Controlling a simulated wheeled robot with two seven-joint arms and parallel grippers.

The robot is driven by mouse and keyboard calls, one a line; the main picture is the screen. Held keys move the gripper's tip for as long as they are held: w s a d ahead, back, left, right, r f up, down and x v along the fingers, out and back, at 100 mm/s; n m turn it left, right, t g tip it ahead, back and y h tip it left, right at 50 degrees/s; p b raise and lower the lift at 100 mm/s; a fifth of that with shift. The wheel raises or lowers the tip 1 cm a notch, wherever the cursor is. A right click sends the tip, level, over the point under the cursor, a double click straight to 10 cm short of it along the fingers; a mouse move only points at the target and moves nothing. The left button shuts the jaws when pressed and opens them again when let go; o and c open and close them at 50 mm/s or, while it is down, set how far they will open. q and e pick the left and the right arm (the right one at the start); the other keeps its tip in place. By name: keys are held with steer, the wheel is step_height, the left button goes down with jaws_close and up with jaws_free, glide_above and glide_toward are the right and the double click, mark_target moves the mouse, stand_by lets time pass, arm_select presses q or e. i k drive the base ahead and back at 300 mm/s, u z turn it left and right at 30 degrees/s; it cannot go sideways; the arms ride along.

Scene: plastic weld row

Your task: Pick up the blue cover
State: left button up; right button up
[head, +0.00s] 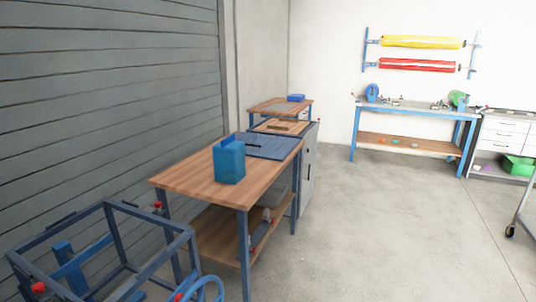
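An upright blue box-like piece (230,163) stands near the front edge of the nearest wooden-topped table (187,176). It may be the blue cover, but I cannot tell for sure. Its top has a notched outline, and its far side is hidden. A flat dark-blue sheet or panel (270,147) lies behind it towards the back of the same table. A small blue item (296,98) sits on a farther bench. Neither of my grippers is in view.
A blue metal frame (113,228) with red knobs stands at the lower left, in front of the table. A grey slatted wall (100,80) runs along the left. A workbench (415,108) stands at the back right. The concrete floor right of the table is clear.

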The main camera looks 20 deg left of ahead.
mark_target(229, 155)
steer(key=i, duration=3)
steer(key=u, duration=2.25)
